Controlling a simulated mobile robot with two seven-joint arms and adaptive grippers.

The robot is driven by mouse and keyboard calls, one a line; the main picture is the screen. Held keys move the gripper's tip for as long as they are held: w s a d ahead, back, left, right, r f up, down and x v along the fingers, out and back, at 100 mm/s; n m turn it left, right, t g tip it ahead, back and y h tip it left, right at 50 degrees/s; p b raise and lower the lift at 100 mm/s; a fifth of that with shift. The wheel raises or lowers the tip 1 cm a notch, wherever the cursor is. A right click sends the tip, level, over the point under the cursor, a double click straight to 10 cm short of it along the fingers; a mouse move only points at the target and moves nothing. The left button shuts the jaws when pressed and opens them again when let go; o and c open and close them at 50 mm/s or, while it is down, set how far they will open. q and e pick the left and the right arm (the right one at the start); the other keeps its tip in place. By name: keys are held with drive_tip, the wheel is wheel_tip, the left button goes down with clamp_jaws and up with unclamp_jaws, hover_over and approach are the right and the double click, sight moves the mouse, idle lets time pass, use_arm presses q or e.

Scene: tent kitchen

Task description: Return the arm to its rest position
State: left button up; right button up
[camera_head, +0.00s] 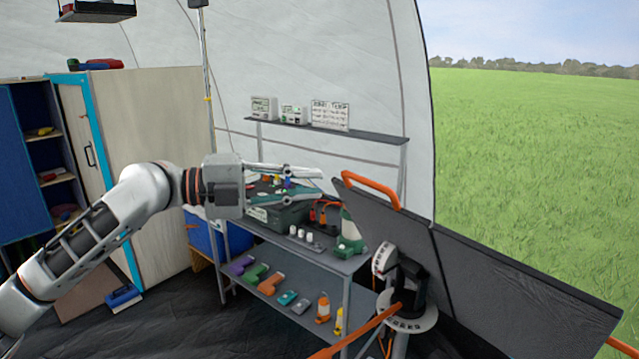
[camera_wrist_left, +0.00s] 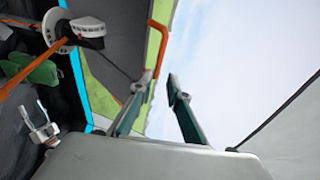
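My left arm comes in from the left in the head view, and its gripper (camera_head: 318,173) points right, in front of the shelf unit. Its two fingers are apart with nothing visible between them. In the left wrist view the fingers (camera_wrist_left: 160,82) also stand apart, with pale background between the tips. My right gripper shows in neither view.
A metal shelf unit (camera_head: 300,267) holds a dark case, small white items and several tools. A dark panel with an orange handle (camera_head: 368,188) stands right of the gripper. Below it is a white-and-black device (camera_head: 408,290) with an orange cable. A wooden cabinet (camera_head: 150,150) stands at left.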

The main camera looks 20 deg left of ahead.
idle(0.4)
use_arm(q)
wheel_tip(320, 180, down, 32)
drive_tip(key=d+n+t+y, duration=0.1)
drive_tip(key=n+t+y, duration=0.15)
drive_tip(key=n, duration=0.45)
drive_tip(key=d+f+n+t+y, duration=0.1)
drive_tip(key=n+y, duration=0.2)
drive_tip(key=n, duration=0.4)
drive_tip(key=s+a+f+n+g+y, duration=0.1)
drive_tip(key=s+f+n+y, duration=0.5)
drive_tip(key=s+f, duration=1.6)
wheel_tip(320, 180, down, 2)
drive_tip(key=n+g, duration=0.1)
drive_tip(key=n, duration=0.3)
drive_tip(key=shift+s+a+n, duration=0.2)
drive_tip(key=shift+s+n, duration=0.15)
drive_tip(key=shift+n, duration=0.05)
